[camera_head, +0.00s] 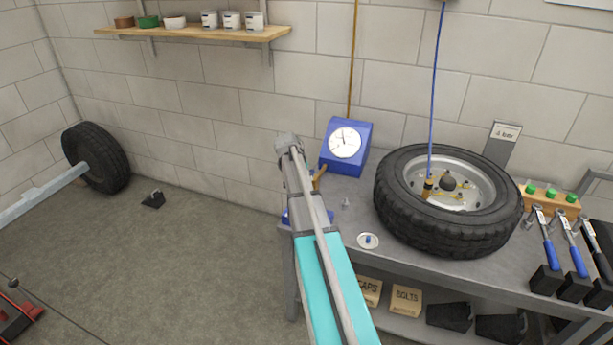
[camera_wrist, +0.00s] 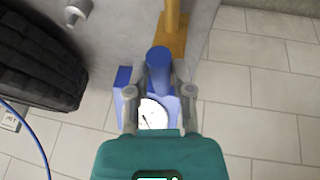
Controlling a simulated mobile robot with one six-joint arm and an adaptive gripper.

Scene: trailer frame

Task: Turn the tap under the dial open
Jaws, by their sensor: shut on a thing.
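The blue box with the white dial (camera_head: 345,142) stands at the back left of the bench; part of the dial (camera_wrist: 153,114) shows between my fingers in the wrist view. A blue round-ended tap handle (camera_wrist: 158,58) lies between the fingertips of my gripper (camera_wrist: 160,72), and my gripper is shut on it. A brass-coloured pipe (camera_wrist: 173,14) and plate show right beside the handle.
A wheel with a black tyre (camera_head: 448,234) lies on the bench (camera_head: 395,250), right of the dial. A small white dish (camera_head: 368,241) sits near the front edge. Blue-handled tools (camera_head: 549,252) stand at the right. The floor (camera_head: 170,260) left of the bench is mostly clear.

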